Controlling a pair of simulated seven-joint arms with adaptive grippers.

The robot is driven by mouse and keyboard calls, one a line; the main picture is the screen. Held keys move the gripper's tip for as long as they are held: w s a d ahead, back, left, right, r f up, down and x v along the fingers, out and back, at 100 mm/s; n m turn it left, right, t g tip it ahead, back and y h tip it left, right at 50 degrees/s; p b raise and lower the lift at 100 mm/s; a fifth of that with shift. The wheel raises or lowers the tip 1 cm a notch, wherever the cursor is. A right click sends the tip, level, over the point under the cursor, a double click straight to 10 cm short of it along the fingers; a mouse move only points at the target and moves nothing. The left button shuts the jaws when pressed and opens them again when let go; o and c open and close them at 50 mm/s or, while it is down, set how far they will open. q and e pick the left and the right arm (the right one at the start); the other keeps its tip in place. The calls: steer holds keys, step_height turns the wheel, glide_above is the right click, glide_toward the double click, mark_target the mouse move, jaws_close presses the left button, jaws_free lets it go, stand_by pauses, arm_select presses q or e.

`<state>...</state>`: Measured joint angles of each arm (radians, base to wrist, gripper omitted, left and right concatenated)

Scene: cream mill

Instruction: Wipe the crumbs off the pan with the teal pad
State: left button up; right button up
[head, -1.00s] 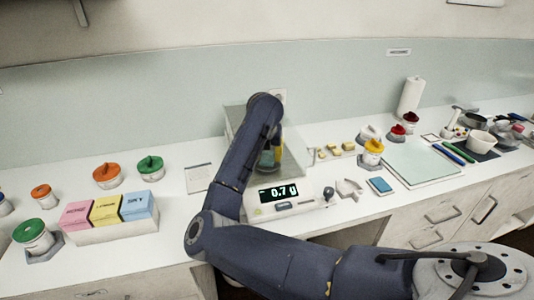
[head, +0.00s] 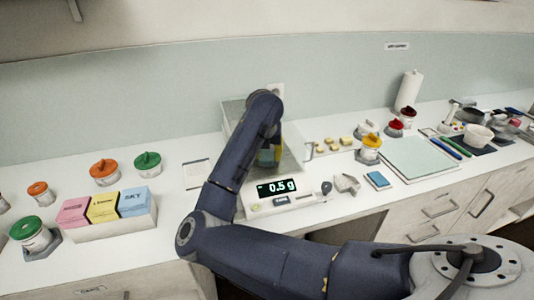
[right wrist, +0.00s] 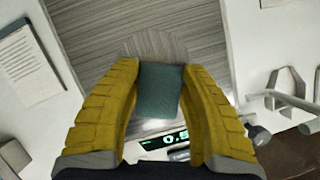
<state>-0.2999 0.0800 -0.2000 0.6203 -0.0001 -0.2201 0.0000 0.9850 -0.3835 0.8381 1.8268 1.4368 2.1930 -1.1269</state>
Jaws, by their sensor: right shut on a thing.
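The balance (head: 285,200) stands mid-bench, its display reading 0.5 g. Its metal pan (right wrist: 120,30) is brushed grey and fills the upper middle of the right wrist view; my right arm partly covers it in the head view. My right gripper (head: 268,155) is low over the pan, its yellow fingers shut on the teal pad (right wrist: 160,92). I cannot tell whether the pad touches the pan. A faint paler fan-shaped patch shows beyond the pad; single crumbs cannot be made out. My left gripper is out of view.
Left of the balance are a card (head: 197,174), a box of coloured packs (head: 105,212) and lidded jars. To the right are a blue block (head: 377,180), a yellow-lidded jar (head: 370,148), a pale mat (head: 420,158) and pens. A dark knob (right wrist: 258,135) is close by the balance.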

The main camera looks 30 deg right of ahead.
steer(key=shift+w+f, duration=0.1)
steer(key=shift+w+d+r, duration=0.1)
steer(key=shift+w+d, duration=0.05)
steer(key=shift+w, duration=0.3)
steer(key=shift+w+d+r, duration=0.1)
steer(key=shift+w+d, duration=0.05)
steer(key=shift+w, duration=0.25)
steer(key=shift+w+d, duration=0.3)
steer(key=shift+w, duration=0.6)
steer(key=shift+w+d, duration=0.25)
steer(key=shift+w, duration=0.65)
steer(key=shift+f, duration=0.1)
